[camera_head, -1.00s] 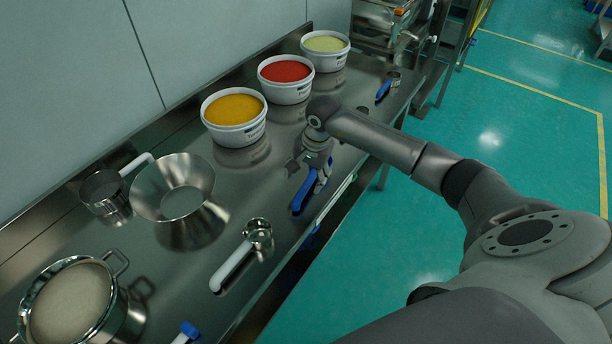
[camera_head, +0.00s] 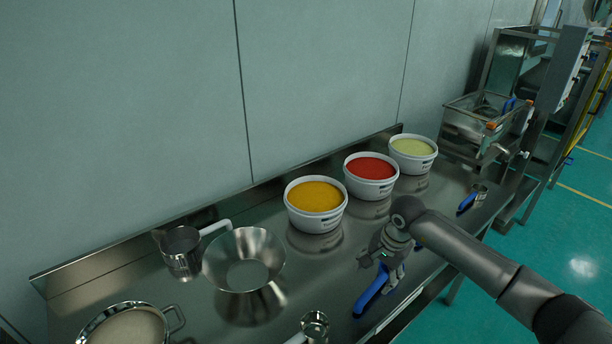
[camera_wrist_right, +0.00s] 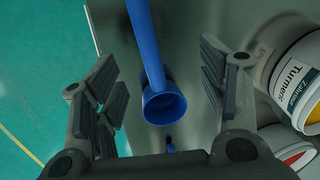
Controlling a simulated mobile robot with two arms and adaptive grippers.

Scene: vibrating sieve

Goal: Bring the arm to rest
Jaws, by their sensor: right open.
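My right arm (camera_head: 475,262) reaches in from the right over the steel bench. Its gripper (camera_head: 378,255) points down near the front edge, in front of the yellow and red tubs. In the right wrist view the two fingers of this gripper (camera_wrist_right: 160,68) stand wide apart and hold nothing. A blue scoop (camera_head: 371,292) lies on the bench just below the gripper. In the right wrist view the blue scoop (camera_wrist_right: 163,104) shows between the open fingers; I cannot tell how far below them it is. My left gripper is not in view.
Yellow (camera_head: 314,196), red (camera_head: 370,168) and pale green (camera_head: 413,147) powder tubs stand along the back. A steel funnel (camera_head: 245,262), a sieve cup (camera_head: 182,252) and a pot (camera_head: 130,325) are at left. A small blue-handled scoop (camera_head: 467,201) and a metal machine (camera_head: 470,125) are at right.

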